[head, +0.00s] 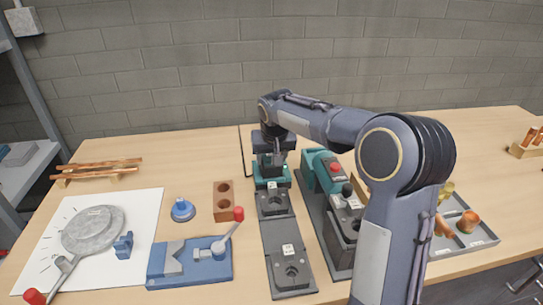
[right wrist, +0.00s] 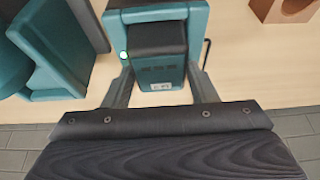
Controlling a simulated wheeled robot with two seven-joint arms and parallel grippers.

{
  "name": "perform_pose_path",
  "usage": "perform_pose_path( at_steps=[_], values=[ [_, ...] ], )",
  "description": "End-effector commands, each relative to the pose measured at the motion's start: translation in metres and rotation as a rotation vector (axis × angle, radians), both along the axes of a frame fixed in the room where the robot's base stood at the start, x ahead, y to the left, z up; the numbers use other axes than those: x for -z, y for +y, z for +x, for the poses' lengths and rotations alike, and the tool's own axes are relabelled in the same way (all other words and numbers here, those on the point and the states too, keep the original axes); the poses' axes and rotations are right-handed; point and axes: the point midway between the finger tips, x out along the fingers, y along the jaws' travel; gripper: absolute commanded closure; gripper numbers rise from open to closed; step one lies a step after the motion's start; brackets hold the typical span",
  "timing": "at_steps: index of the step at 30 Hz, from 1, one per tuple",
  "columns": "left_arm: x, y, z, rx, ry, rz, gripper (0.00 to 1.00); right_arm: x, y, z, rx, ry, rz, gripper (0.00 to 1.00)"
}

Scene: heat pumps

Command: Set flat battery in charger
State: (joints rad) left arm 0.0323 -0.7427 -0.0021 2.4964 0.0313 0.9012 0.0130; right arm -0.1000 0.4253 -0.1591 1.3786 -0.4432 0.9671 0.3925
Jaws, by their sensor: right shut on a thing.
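My right gripper (head: 271,160) reaches down at the far middle of the table, over a teal charger (head: 270,183). In the right wrist view my right gripper (right wrist: 160,76) has its two fingers on either side of a battery (right wrist: 158,40), dark on top and teal with a small white label on its near face. The gripper is shut on it. Teal charger housing (right wrist: 160,13) shows right behind the battery, with a lit green lamp (right wrist: 124,55) beside it. I cannot tell whether the battery is fully seated. My left gripper is out of view.
Dark socketed stands (head: 273,203) run toward the front. A wooden block (head: 223,202), a blue cone (head: 182,209) and a blue bender (head: 188,265) stand left. A grey tray (head: 483,236) is at right.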

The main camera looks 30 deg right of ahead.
Motion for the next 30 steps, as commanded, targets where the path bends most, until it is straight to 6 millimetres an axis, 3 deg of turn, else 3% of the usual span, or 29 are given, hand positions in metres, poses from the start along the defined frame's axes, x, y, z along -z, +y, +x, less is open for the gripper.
perform_pose_path(
  at_steps=[9,10,15,24,30],
  values=[
    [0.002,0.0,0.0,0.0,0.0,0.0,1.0,0.002,0.0,0.0,0.0,-0.002,-0.001,0.82],
    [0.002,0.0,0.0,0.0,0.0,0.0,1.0,0.002,0.0,0.0,0.0,-0.002,-0.001,0.44],
    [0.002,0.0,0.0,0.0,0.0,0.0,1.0,0.002,0.0,0.0,0.0,-0.001,0.0,0.22],
    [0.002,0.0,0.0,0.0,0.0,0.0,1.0,0.001,0.0,-0.001,0.0,0.001,0.0,0.22],
    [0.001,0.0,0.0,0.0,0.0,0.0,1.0,-0.025,0.003,-0.01,0.0,-0.003,0.0,0.22]
  ],
)
